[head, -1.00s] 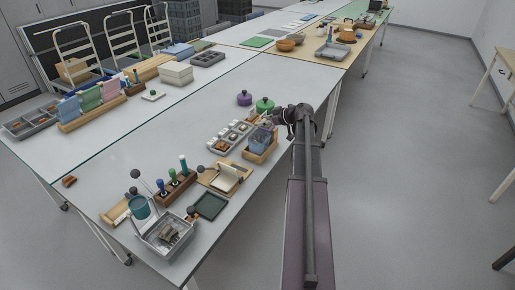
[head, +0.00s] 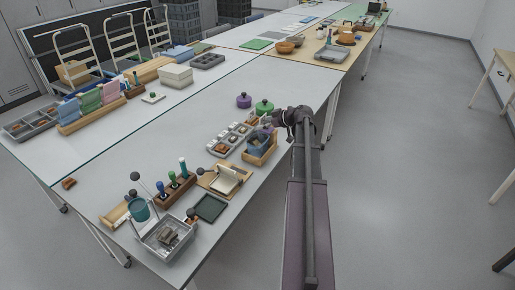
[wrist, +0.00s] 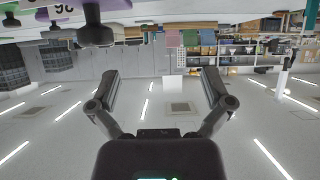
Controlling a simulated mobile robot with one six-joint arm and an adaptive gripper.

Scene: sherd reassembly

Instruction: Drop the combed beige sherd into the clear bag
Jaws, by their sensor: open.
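The clear bag (head: 259,144) appears as a small bluish, see-through shape held in a wooden stand near the table's right edge. I cannot make out a combed beige sherd for certain; the small pieces in the grey compartment tray (head: 231,138) are too small to tell apart. My gripper (head: 284,119) is just above and to the right of the stand, apart from it. In the wrist view my gripper (wrist: 156,88) has its two fingers spread wide with nothing between them.
The table's left middle is clear.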

